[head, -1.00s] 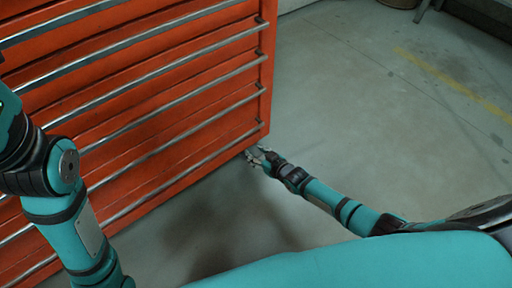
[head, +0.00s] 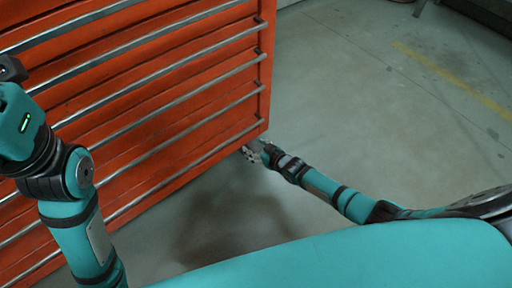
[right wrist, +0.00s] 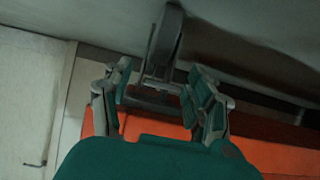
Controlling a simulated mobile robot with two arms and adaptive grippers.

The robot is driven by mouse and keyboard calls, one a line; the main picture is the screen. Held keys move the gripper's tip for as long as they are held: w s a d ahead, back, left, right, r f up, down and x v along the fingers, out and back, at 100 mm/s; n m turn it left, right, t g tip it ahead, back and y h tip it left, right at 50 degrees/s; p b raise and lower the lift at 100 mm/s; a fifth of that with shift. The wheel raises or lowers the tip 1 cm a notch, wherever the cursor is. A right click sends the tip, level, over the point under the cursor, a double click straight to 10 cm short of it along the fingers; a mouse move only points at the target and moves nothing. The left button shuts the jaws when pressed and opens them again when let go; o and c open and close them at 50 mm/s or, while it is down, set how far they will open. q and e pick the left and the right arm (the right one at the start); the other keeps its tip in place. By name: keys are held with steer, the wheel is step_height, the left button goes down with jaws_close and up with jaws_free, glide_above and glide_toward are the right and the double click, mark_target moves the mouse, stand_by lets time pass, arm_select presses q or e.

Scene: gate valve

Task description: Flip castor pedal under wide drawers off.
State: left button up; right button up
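The wide red drawers (head: 150,110) fill the left of the head view. A dark castor wheel (right wrist: 168,35) with a grey bracket shows in the right wrist view. A pedal-like metal part (right wrist: 156,84) juts from it towards me. My right gripper (head: 251,153) is low at the cabinet's bottom right corner. In the right wrist view its fingers (right wrist: 158,88) are apart, one on each side of the castor's near part; I cannot tell whether they touch it. My left arm is in front of the drawers, with its gripper cut off at the left edge.
Long metal handles (head: 180,88) run across the drawer fronts. The concrete floor (head: 370,110) to the right is open, with a worn yellow line (head: 455,80). The cabinet's underside is in shadow.

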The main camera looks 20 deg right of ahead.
steer(key=shift+s, duration=0.1)
steer(key=v, duration=1.2)
stand_by(0.4)
